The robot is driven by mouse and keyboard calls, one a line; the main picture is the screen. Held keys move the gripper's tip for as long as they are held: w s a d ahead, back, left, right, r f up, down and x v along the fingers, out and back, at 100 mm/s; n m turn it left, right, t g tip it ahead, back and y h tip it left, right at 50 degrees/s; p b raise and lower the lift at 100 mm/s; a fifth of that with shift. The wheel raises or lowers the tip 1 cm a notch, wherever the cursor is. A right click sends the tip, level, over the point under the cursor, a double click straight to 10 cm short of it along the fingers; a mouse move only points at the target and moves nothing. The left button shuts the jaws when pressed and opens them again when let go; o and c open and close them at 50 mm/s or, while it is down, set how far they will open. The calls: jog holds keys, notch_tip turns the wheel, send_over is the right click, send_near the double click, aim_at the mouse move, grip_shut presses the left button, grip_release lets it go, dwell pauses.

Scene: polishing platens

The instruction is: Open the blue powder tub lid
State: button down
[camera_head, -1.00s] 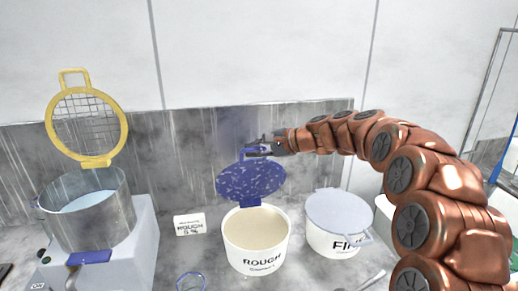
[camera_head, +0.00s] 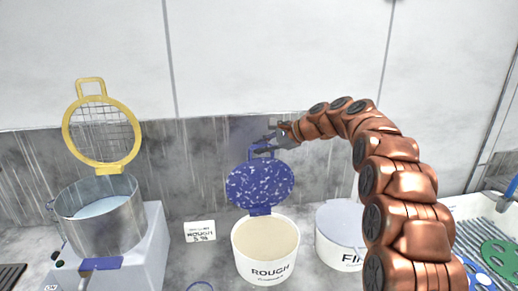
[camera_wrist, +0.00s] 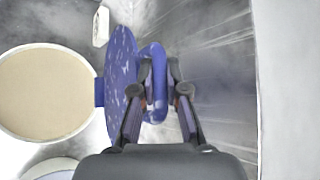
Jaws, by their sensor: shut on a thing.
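The blue lid (camera_head: 260,186) of the tub marked ROUGH stands raised on its hinge, behind the open mouth of the white tub (camera_head: 268,262). Pale beige powder (camera_head: 266,240) fills the tub. My gripper (camera_head: 272,143) is at the loop handle on the lid's top edge. In the wrist view, the gripper (camera_wrist: 159,88) is shut on the blue handle (camera_wrist: 155,60), with a finger on each side of it. The lid shows there nearly edge-on (camera_wrist: 120,70), with the tub (camera_wrist: 8,90) at left.
A white tub marked FINE (camera_head: 340,225) with a pale lid stands at right, partly behind my arm. A metal pot (camera_head: 98,225) with a raised yellow mesh lid (camera_head: 103,130) stands at left. A ROUGH label card (camera_head: 199,232) is left of the tub. A grey backsplash is close behind.

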jog(key=shift+w+a, duration=0.1)
jog(key=shift+a, duration=0.1)
dwell(0.5)
jog(key=c, duration=1.3)
grip_release()
jog(key=shift+a, duration=0.1)
jog(key=shift+c, duration=0.2)
jog(key=shift+o, duration=0.8)
jog(key=shift+w+d, duration=0.1)
jog(key=shift+d, duration=0.1)
jog(key=shift+d+r, duration=0.1)
jog(key=v, duration=1.1)
jog(key=shift+d+r, duration=0.3)
